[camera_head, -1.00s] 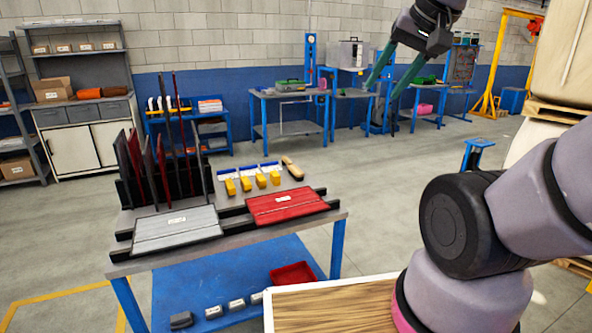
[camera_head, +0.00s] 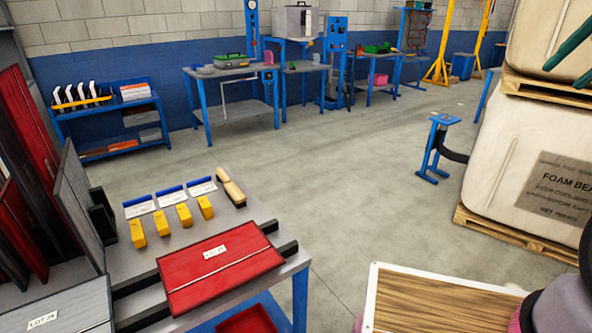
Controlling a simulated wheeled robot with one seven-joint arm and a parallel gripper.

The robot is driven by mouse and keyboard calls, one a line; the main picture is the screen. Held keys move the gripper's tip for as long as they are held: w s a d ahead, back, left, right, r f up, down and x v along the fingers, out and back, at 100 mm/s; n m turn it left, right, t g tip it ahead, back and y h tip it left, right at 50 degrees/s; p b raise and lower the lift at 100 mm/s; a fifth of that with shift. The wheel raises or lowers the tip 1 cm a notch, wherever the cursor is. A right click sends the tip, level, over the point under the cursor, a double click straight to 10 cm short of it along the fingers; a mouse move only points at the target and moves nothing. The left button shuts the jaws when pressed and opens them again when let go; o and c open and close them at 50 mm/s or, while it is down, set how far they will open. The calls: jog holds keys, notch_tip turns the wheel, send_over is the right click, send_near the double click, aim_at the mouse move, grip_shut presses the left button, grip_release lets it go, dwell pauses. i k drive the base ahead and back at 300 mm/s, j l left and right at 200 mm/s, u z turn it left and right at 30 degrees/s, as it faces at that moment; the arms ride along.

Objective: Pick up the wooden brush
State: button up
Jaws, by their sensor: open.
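The wooden brush (camera_head: 231,187) lies on the grey-topped blue table (camera_head: 228,232), near its back right edge. Its light wooden body lies slanted, and nothing holds it. My gripper (camera_head: 563,76) shows only as two dark green fingertips at the upper right edge of the picture. They are apart and empty, far to the right of the brush in the picture. The rest of my gripper is out of frame.
A red panel (camera_head: 219,266) lies in front, and upright panels (camera_head: 78,205) stand at left. Stacked white sacks on pallets (camera_head: 525,165) stand at right. Open floor lies between.

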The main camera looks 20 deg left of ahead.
aim_at(237, 197)
jog(key=i+l+z, duration=0.1)
jog(key=i+z, duration=0.2)
jog(key=i, duration=0.15)
jog(key=i+z, duration=0.3)
jog(key=i, duration=0.15)
jog(key=i+u, duration=0.35)
jog(key=i, duration=0.2)
jog(key=i+l+u, duration=0.1)
jog(key=i+u, duration=0.5)
jog(key=u, duration=0.2)
jog(key=i+u, duration=0.25)
jog(key=u, duration=0.2)
jog(key=i+u, duration=0.2)
jog(key=u, duration=0.2)
jog(key=i+l+u, duration=0.15)
jog(key=u, duration=0.3)
jog(key=i+l+u, duration=0.15)
jog(key=l+u, duration=0.25)
jog(key=i+u, duration=0.25)
jog(key=u, duration=0.2)
jog(key=i+l+u, duration=0.2)
jog(key=u, duration=0.2)
jog(key=i+l+u, duration=0.15)
jog(key=u, duration=0.3)
